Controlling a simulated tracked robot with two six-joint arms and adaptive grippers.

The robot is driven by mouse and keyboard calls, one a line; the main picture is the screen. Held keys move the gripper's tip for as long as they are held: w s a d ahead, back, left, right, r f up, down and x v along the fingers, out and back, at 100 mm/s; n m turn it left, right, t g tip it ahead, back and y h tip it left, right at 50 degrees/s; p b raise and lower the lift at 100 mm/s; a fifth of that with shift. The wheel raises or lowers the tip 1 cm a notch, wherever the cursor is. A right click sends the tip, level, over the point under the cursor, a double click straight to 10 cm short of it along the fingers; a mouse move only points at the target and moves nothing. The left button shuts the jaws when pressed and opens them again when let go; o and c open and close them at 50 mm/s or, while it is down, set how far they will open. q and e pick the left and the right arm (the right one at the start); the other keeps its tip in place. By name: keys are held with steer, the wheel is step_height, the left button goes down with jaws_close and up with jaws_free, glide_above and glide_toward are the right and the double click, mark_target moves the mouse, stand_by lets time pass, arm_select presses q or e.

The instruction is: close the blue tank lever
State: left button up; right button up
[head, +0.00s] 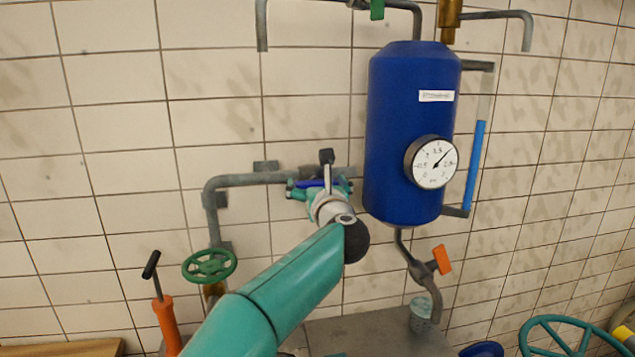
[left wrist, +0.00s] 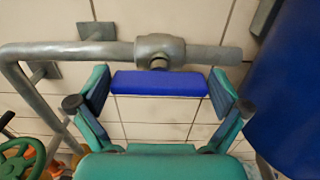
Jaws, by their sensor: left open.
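The blue lever (left wrist: 160,84) sits on a grey valve body (left wrist: 160,48) in the pipe left of the blue tank (head: 412,135). In the left wrist view it lies level, along the pipe. In the head view only a bit of the lever (head: 309,184) shows behind my arm. My left gripper (head: 318,188) is open in front of the valve. In the left wrist view its fingers (left wrist: 159,92) stand on either side of the lever, close to its ends. I cannot tell whether they touch it. My right gripper is not in view.
The grey pipe (head: 250,180) runs along the tiled wall and bends down to a green handwheel (head: 209,265). A round gauge (head: 431,162) is on the tank. An orange-bodied tool (head: 166,320) stands at left.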

arm_select(q)
steer(key=c, duration=0.8)
steer(key=shift+r+m, duration=0.1)
steer(key=shift+m, duration=0.3)
steer(key=shift+m+p, duration=0.7)
steer(key=shift+m, duration=0.2)
steer(key=m, duration=0.2)
steer(key=shift+d+m+p, duration=0.1)
steer(key=shift+m+p, duration=0.25)
steer(key=shift+m, duration=0.05)
steer(key=m, duration=0.6)
steer(key=shift+d, duration=0.1)
steer(key=m, duration=0.6)
steer(key=shift+d+f, duration=0.1)
steer(key=shift+f, duration=0.35)
